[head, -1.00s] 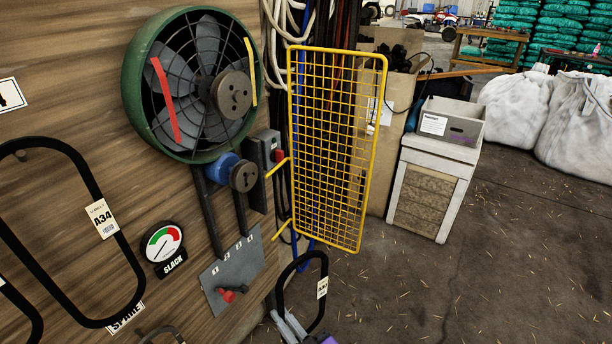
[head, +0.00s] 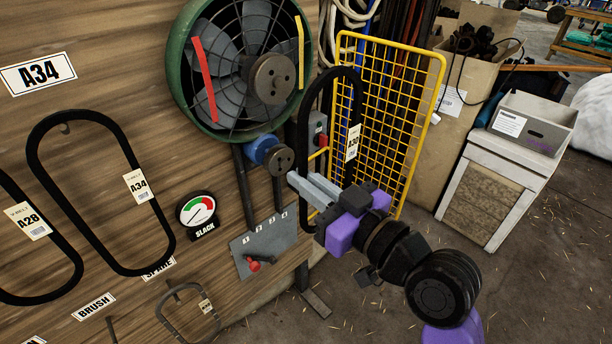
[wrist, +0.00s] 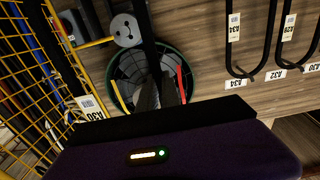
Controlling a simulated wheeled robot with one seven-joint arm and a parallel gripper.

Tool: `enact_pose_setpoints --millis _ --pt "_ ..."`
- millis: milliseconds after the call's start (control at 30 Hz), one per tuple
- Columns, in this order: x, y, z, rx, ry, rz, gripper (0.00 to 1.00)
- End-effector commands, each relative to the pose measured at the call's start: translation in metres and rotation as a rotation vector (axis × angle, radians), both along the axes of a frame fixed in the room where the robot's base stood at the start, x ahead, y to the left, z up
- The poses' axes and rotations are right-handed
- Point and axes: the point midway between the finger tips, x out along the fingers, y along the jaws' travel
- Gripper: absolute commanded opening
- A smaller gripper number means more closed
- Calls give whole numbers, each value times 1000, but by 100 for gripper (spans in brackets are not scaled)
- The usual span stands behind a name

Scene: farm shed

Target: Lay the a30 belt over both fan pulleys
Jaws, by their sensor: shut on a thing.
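The A30 belt (head: 303,122), a black loop with a white tag, hangs upright in my gripper (head: 304,184) in the head view. My gripper is shut on its lower part. The tag also shows in the wrist view (wrist: 90,107). The larger fan pulley (head: 271,79) sits at the fan's centre. The smaller pulley (head: 281,160), on a blue motor, is below it and also shows in the wrist view (wrist: 125,30). The belt appears just right of both pulleys and around neither; its depth from them is unclear. Dark parts hide the larger pulley in the wrist view.
The yellow mesh guard (head: 412,110) stands open right behind the belt. A lever panel (head: 266,243) with a red handle and a SLACK gauge (head: 197,209) are below. The A34 belt (head: 100,120) hangs on the wall at left.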

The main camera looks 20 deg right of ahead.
Motion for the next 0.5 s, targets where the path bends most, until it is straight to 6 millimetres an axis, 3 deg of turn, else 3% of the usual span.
enact_pose_setpoints --millis 500 --pt "28 10 2 1 1 2 0"
